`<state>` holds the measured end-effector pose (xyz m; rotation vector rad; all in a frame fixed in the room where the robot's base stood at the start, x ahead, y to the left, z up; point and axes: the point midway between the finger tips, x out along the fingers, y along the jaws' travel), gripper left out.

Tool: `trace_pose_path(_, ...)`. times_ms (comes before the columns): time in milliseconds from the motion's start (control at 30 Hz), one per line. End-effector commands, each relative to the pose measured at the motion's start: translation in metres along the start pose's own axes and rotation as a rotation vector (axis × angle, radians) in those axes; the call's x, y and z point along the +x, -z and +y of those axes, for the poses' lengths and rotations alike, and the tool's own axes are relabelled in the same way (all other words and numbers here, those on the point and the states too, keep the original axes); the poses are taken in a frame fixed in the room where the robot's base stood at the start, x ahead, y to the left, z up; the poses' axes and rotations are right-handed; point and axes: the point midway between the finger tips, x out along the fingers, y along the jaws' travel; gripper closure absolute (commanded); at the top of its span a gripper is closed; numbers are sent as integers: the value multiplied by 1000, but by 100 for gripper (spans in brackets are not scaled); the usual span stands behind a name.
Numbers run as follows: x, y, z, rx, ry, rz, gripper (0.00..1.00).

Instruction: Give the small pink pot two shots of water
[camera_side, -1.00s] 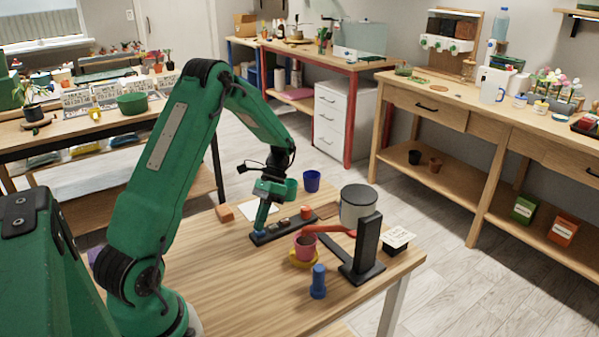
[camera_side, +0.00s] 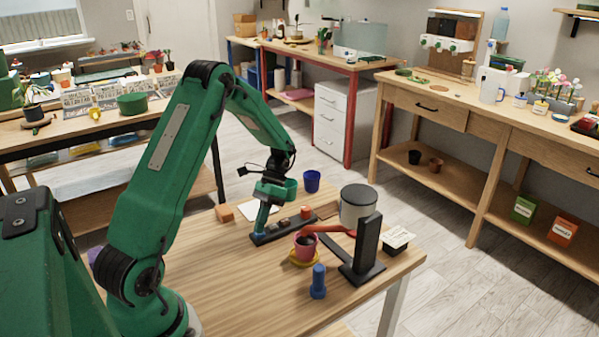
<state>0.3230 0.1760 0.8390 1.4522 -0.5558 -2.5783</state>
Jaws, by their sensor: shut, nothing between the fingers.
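The small pink pot (camera_side: 306,246) stands upright on a yellow saucer (camera_side: 293,261) with dark soil inside. The red spout arm (camera_side: 337,229) reaches from a black stand (camera_side: 368,248) to above the pot. A black strip (camera_side: 270,237) with several coloured buttons lies behind the pot, with a blue button (camera_side: 258,238) at its left end and a red one (camera_side: 306,212) at its right. My gripper (camera_side: 261,231) is shut and empty, pointing down at the blue button. I cannot tell whether its tips touch it. No water stream is visible.
A grey tank (camera_side: 356,206) stands behind the black stand. An orange block (camera_side: 223,213) lies left. The table's front left is clear.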

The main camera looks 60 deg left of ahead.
Motion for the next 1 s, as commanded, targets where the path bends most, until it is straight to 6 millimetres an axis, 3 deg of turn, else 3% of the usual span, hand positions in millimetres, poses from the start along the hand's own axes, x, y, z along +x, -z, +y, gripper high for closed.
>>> trace_pose_path(1000,-15,-9,7,0,0,0,100)
